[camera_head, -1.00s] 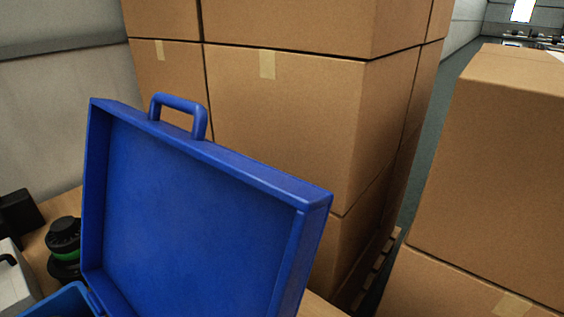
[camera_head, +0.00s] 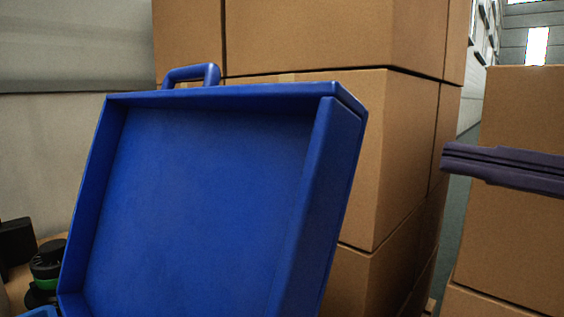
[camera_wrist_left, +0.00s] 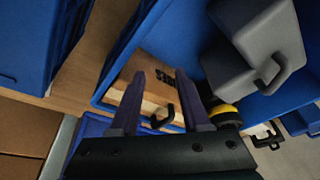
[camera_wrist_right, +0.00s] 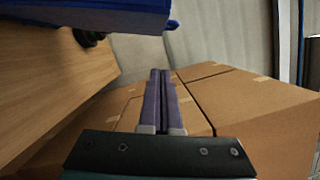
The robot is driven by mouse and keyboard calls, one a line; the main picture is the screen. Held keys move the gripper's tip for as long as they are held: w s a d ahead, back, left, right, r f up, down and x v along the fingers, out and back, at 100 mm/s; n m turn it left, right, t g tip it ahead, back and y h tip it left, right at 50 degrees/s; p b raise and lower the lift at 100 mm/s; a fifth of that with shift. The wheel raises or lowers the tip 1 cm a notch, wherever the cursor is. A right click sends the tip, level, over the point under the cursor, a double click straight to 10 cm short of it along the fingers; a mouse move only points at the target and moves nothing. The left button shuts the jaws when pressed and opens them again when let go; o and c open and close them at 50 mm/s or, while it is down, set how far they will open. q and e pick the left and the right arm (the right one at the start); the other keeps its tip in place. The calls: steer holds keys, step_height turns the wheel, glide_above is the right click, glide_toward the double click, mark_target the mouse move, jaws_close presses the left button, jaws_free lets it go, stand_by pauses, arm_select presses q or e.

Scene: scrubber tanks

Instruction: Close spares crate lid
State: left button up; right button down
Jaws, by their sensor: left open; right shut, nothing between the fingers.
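The blue crate lid (camera_head: 210,200) stands open and steeply upright in the head view, its hollow inner side facing me and its handle (camera_head: 192,72) on the top edge. Only a sliver of the blue crate body (camera_head: 40,312) shows at the bottom left. My right gripper (camera_head: 446,160) is shut and empty, to the right of the lid and apart from it. In the right wrist view its fingers (camera_wrist_right: 161,75) lie together below a blue edge (camera_wrist_right: 100,12). My left gripper (camera_wrist_left: 154,78) is open in the left wrist view, over a blue container holding several items; its fingers appear empty.
Stacked cardboard boxes (camera_head: 400,150) stand close behind the lid. Another box stack (camera_head: 520,240) stands at the right, behind my right gripper. A black-and-green part (camera_head: 46,262) sits left of the lid. A grey case (camera_wrist_left: 255,50) is near my left gripper.

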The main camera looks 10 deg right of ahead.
mark_target(339, 124)
steer(key=shift+w+a+r+p, duration=0.45)
steer(key=shift+w+a+p, duration=0.35)
steer(key=shift+a, duration=0.95)
steer(key=shift+w+a+r+p, duration=0.5)
steer(key=shift+a+p, duration=0.45)
steer(key=shift+a, duration=0.8)
steer(key=shift+w+a+r+p, duration=0.35)
steer(key=shift+w+a+p, duration=0.5)
steer(key=shift+a, duration=0.9)
